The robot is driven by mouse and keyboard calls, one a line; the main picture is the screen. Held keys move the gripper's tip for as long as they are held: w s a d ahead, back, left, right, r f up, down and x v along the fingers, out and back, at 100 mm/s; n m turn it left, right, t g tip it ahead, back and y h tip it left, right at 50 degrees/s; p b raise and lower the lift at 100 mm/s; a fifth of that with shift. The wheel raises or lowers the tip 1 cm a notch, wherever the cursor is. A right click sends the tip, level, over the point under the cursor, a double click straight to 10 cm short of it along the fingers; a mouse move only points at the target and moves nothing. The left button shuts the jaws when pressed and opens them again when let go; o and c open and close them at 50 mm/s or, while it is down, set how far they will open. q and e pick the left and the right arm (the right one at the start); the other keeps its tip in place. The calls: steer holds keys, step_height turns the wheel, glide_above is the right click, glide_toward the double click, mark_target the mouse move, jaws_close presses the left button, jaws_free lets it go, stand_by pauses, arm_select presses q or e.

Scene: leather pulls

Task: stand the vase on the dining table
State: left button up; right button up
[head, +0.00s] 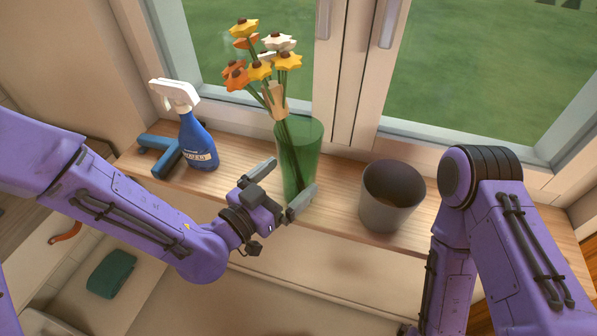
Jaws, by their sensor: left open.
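A green glass vase (310,143) with orange, yellow and white flowers (262,62) stands upright on the wooden windowsill (339,184). My left gripper (283,184) is open in front of the vase. Its two fingers point towards the vase's lower part, one to the left of it and one overlapping its lower right in the picture. I cannot tell whether they touch the glass. My right arm is at the right of the view, and its gripper is not visible. I do not see a dining table.
A grey-brown pot (390,196) stands to the right of the vase. A blue spray bottle (197,142) and a blue tool (163,154) are to the left. The window (350,70) is behind. A dark green cloth (112,273) lies at lower left.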

mark_target(287, 179)
arm_select(q)
steer(key=x, duration=0.1)
steer(key=p+x, duration=0.1)
steer(key=x, duration=0.1)
steer(key=shift+s+r, duration=0.1)
steer(key=shift+r, duration=0.25)
steer(key=shift+w+d+f, duration=0.15)
steer(key=shift+w+d, duration=0.1)
steer(key=shift+d, duration=0.15)
steer(key=shift+a, duration=0.1)
steer(key=c, duration=1.1)
steer(key=shift+c, duration=0.2)
arm_select(e)
step_height(287, 179, up, 2)
steer(key=shift+s+r, duration=0.1)
steer(key=shift+r, duration=0.15)
arm_select(q)
steer(key=shift+w+p, duration=0.1)
steer(key=shift+p, duration=0.2)
arm_select(e)
steer(key=shift+r, duration=0.1)
